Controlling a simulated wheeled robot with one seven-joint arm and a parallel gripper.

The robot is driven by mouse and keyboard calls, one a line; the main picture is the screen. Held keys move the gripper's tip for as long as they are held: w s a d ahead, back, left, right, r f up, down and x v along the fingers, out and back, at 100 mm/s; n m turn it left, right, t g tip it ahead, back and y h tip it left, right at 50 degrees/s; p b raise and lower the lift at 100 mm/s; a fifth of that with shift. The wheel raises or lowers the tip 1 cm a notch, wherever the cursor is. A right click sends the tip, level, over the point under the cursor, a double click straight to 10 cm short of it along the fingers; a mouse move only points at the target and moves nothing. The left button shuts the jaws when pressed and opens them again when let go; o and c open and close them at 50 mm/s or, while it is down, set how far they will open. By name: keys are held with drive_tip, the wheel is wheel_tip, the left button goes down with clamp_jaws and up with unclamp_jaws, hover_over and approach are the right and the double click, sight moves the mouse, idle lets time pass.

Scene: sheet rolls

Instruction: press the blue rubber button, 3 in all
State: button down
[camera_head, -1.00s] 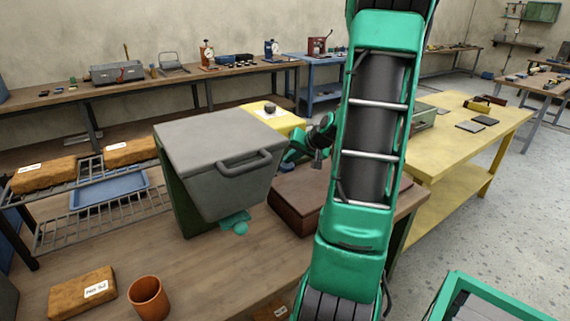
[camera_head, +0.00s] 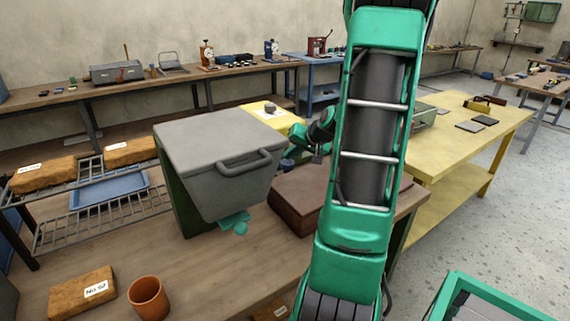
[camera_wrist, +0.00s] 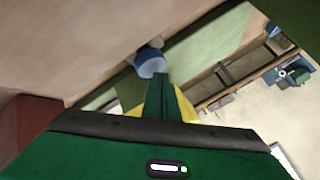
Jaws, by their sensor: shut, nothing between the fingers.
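The blue rubber button (camera_wrist: 150,63) is a short blue cylinder on a pale base, sticking out from a brown surface in the wrist view. In the head view a blue bit of it (camera_head: 287,164) shows at the right side of the grey lidded box (camera_head: 212,150). My gripper (camera_wrist: 160,76) is shut and empty, its green fingers pointing at the button. The fingertips look very near the button's lower right edge; I cannot tell whether they touch. In the head view my gripper (camera_head: 297,143) is small and partly hidden by my forearm.
A brown box (camera_head: 298,200) lies on the bench right of the grey box. An orange cup (camera_head: 148,298) and a labelled brown block (camera_head: 82,292) stand at the front left. A wire rack (camera_head: 100,205) is at the left.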

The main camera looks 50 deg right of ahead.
sight(290, 163)
drive_tip(key=shift+r, duration=0.4)
drive_tip(key=shift+r, duration=2.5)
idle(0.8)
wheel_tip(290, 163, up, 4)
drive_tip(key=shift+f, duration=0.15)
idle(0.4)
drive_tip(key=shift+f, duration=4.4)
drive_tip(key=shift+f, duration=0.15)
